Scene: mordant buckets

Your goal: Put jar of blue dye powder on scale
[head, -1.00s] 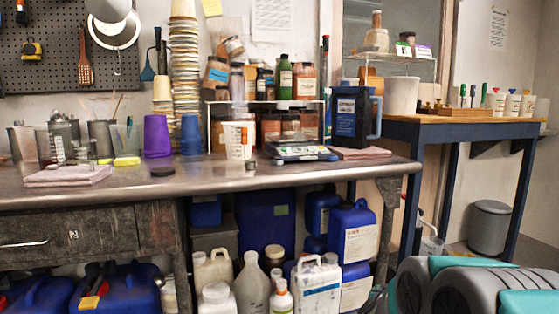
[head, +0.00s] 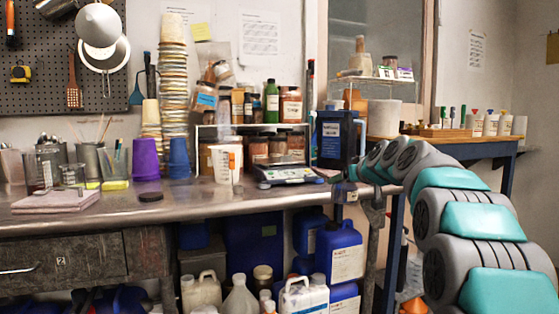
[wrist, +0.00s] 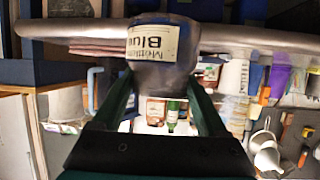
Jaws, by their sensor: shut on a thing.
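The jar of blue dye powder (wrist: 165,45) shows close up in the wrist view, dark blue with a pale label reading "Blue". My gripper (wrist: 165,85) is shut on it, with a green finger on each side. In the head view, my arm reaches in from the right and its end is at the bench's right end, where the jar is small and hard to make out. The scale (head: 285,175) lies on the bench to the left of my arm's end. Its top looks empty. The jar is apart from the scale.
A white measuring cup (head: 226,163) stands just left of the scale. A rack of jars (head: 270,145) is behind it, and a dark blue jug (head: 333,138) stands behind right. A black disc (head: 151,196) lies near the front edge of the metal bench (head: 110,218).

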